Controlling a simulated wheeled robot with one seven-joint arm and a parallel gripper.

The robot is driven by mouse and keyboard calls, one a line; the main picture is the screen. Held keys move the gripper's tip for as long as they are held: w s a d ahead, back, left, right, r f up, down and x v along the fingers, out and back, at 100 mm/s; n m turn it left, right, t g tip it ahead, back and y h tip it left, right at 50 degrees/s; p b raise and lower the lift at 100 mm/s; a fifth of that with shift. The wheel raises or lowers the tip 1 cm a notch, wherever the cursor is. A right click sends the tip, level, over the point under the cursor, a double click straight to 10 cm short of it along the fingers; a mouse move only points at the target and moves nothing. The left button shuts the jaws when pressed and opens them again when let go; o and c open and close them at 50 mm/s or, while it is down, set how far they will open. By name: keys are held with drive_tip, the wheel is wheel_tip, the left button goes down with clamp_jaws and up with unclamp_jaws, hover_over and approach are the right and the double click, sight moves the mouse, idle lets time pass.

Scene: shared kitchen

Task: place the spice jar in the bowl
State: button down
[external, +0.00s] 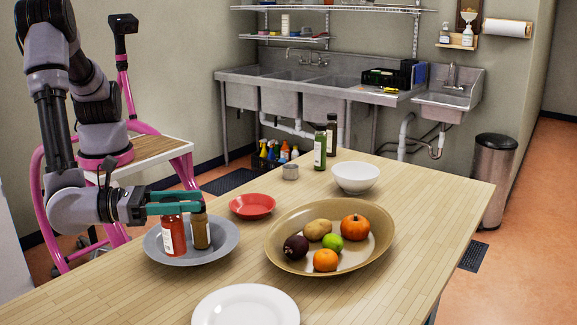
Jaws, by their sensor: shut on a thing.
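The spice jar, which I take to be the small brown jar (201,233), is upright over the grey dish (154,247) at the left of the table. My gripper (199,202) reaches in from the left, its teal fingers shut on the jar's top. Whether the jar's base touches the dish, I cannot tell. A red bottle with a white label (174,238) stands in the dish just left of the jar, below my fingers. A white bowl (357,179) stands at the far right of the table, and a shallow red bowl (252,206) is nearer the dish; both look empty.
A large tan platter (377,252) holds several fruits and vegetables. A white plate (245,306) lies at the front. A small metal tin (290,172), a green bottle (320,150) and a dark bottle (331,136) stand at the back. The right end of the table is clear.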

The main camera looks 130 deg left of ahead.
drive_tip(key=w+a+n+g+y, duration=0.1)
drive_tip(key=w+a, duration=0.3)
drive_tip(key=a, duration=0.6)
drive_tip(key=w+a+n+g, duration=0.1)
drive_tip(key=w+a, duration=0.2)
drive_tip(key=a, duration=0.8)
drive_tip(key=w+a+g+y, duration=0.1)
drive_tip(key=w+a, duration=0.3)
drive_tip(key=a, duration=0.6)
drive_tip(key=s+a+r+n+g+y, duration=0.1)
drive_tip(key=s+a, duration=0.2)
drive_tip(key=a, duration=1.4)
drive_tip(key=s+a+n+g+y, duration=0.1)
drive_tip(key=s+a+g, duration=0.15)
drive_tip(key=a, duration=1.45)
wheel_tip(320, 180, down, 10)
drive_tip(key=s, duration=0.1)
drive_tip(key=shift+s+a+r+n+t, duration=0.15)
drive_tip(key=shift+s+a+n+t, duration=0.1)
drive_tip(key=shift+a+n+t, duration=0.1)
